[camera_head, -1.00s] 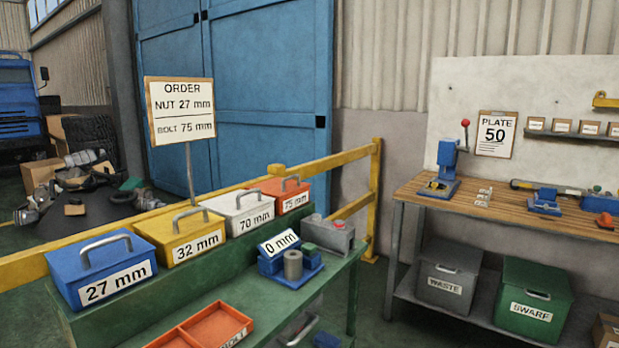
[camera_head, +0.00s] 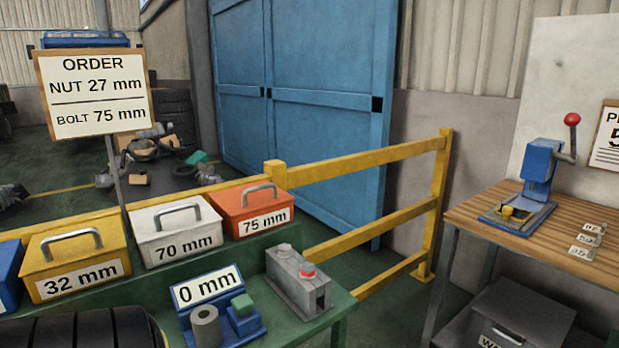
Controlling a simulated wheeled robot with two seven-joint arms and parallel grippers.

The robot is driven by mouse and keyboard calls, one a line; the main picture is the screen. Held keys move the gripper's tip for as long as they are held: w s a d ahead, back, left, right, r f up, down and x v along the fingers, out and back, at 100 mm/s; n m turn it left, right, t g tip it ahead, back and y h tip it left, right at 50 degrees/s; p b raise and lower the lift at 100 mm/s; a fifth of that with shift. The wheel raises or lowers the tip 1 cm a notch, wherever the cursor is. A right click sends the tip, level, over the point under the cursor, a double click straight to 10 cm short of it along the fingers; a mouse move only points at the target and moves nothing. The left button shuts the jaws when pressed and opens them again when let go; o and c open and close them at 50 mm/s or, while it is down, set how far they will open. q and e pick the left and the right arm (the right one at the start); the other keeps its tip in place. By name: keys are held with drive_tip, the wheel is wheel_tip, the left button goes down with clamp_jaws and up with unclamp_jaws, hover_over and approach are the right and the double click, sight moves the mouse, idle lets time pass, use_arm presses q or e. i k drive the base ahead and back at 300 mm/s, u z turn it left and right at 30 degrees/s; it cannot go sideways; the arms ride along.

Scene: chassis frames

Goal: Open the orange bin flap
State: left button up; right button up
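The orange bin (camera_head: 236,216), labelled 75 mm, stands at the right end of a row of bins on the green bench's raised step. Its flap (camera_head: 240,194) is down and has a grey arched handle (camera_head: 260,192). Neither gripper is in view, and nothing touches the orange bin.
A white 70 mm bin (camera_head: 160,252) and a yellow 32 mm bin (camera_head: 52,285) stand left of it. In front are the blue 0 mm gauge stand (camera_head: 244,323) and a grey block with a red button (camera_head: 292,285). A yellow rail (camera_head: 350,162) runs behind.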

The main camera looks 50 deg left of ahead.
sight(235, 201)
drive_tip(key=i, duration=0.4)
drive_tip(key=u, duration=2.6)
